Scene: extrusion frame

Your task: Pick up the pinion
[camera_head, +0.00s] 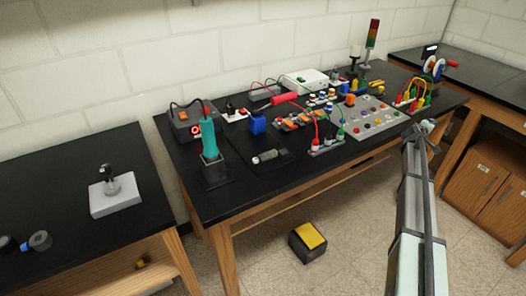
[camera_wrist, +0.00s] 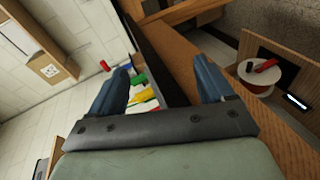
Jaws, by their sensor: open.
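I cannot pick out the pinion for certain at this size. A small silver-grey cylindrical part (camera_head: 265,156) lies on the black mat in the middle of the main bench. Dark round parts (camera_head: 40,240) lie on the left bench, too small to identify. My gripper (camera_head: 423,127) is at the right, by the front right part of the main bench, far from both. In the wrist view my gripper (camera_wrist: 163,68) shows two blue-grey fingers spread apart with nothing held between them.
The main bench holds a teal-handled tool (camera_head: 208,138) in a dark stand, a button panel (camera_head: 370,118) and coloured leads (camera_head: 410,97). A stack light (camera_head: 372,35) rises at the back. A yellow-topped pedal (camera_head: 309,237) lies on the floor. The left bench has free room.

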